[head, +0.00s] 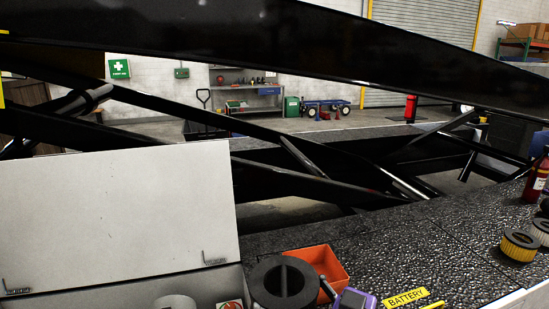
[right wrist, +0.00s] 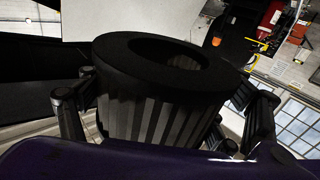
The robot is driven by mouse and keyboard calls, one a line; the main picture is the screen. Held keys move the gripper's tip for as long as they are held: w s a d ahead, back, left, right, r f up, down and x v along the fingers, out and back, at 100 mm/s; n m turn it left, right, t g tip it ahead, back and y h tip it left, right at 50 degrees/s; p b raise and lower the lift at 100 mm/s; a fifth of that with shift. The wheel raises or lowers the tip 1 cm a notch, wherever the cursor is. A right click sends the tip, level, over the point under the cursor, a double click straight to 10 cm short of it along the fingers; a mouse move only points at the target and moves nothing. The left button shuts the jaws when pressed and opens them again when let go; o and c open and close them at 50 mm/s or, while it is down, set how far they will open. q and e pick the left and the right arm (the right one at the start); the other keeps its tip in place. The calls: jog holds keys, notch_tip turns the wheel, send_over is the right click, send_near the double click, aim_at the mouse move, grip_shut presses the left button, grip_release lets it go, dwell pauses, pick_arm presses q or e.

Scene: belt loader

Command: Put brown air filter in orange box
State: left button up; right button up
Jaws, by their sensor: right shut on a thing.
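A dark round air filter (head: 266,277) with a wide black rim and an open middle shows at the bottom of the head view. In the right wrist view the same filter (right wrist: 150,112) has grey-brown pleated sides and fills the middle. My right gripper (right wrist: 165,118), with a purple body, is shut on it, one finger on each side. The orange box (head: 322,260) lies just behind and right of the filter in the head view; the filter hides part of it. I cannot tell the filter's height above the box. My left gripper is not in view.
An open pale metal case (head: 118,215) stands at left, lid raised. A yellow BATTERY label (head: 406,298) lies in front. The dark grainy surface (head: 420,240) between is mostly clear. Black beams cross behind.

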jog(key=shift+s+d+f+m+t+h, duration=0.1)
jog(key=shift+d+f+m+t+h, duration=0.1)
jog(key=shift+d+m+t+h, duration=0.7)
jog(key=s+d+f+m+t+h, duration=0.2)
jog(key=d+f+m+t+h, duration=0.1)
jog(key=d+m+h, duration=0.2)
jog(key=s+d+f+m+t+h, duration=0.2)
jog(key=d+f+m+t+h, duration=0.1)
jog(key=d+h, duration=0.5)
jog(key=shift+d+m+t+h, duration=0.35)
jog(key=shift+m+t, duration=0.25)
jog(key=shift+m, duration=0.6)
jog(key=shift+s+a+f, duration=0.1)
